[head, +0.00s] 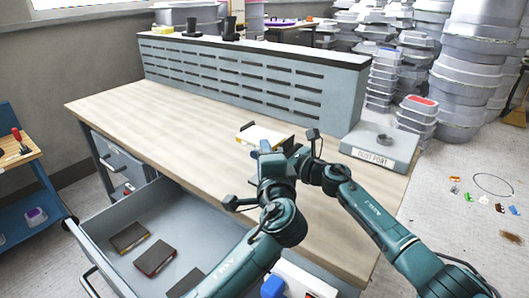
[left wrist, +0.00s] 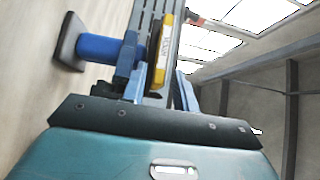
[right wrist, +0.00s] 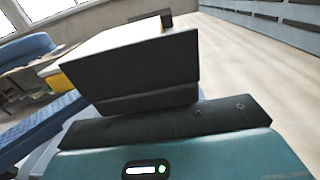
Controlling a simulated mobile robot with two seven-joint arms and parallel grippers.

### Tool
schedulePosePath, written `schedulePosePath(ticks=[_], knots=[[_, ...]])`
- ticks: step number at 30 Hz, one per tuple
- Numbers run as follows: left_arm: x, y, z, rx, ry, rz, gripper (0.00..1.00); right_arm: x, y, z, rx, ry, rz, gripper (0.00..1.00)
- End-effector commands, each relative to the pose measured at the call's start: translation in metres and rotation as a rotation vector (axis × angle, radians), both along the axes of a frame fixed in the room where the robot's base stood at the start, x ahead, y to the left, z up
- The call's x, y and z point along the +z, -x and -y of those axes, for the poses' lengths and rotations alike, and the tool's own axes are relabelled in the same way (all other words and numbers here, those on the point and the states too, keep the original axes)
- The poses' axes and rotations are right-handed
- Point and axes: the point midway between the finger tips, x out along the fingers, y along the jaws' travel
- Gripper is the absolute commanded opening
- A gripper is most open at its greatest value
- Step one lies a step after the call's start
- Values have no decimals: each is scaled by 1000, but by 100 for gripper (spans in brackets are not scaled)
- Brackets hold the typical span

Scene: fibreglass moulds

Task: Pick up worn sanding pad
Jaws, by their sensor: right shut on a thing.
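A block-like sanding pad with a pale top and a yellow edge (head: 262,136) is just above or on the bench, beyond my grippers. My right gripper (head: 302,158) is shut on it; its dark face (right wrist: 150,65) fills the middle of the right wrist view. The yellow edge with lettering (left wrist: 164,52) shows in the left wrist view. My left gripper (head: 268,150) is close beside it; its blue fingers (left wrist: 158,88) are apart, with the pad's edge seen in the gap. Whether they touch the pad is hidden. I cannot tell how worn the pad is.
The open drawer (head: 200,222) at the front left holds dark pads, with yellow (head: 130,237) and red (head: 155,258) edges. A grey slatted panel (head: 250,80) backs the wooden bench (head: 150,115). A grey box labelled dust port (head: 380,150) stands at right. The bench's left side is clear.

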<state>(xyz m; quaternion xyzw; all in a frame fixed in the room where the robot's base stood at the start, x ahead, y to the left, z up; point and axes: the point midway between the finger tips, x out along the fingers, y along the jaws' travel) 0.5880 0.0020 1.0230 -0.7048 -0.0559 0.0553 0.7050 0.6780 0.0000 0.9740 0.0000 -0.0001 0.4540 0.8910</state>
Motion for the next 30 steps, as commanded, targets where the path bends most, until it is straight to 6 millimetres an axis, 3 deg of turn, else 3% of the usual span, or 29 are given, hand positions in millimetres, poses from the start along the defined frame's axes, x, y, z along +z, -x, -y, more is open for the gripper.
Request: schedulePosePath(ticks=[11, 30], knots=[[0, -4, -1, -1, 1, -1, 29, 0, 0, 0, 0, 1, -1, 9], [0, -4, -1, 0, 0, -1, 3, 0, 0, 0, 0, 1, -1, 9]])
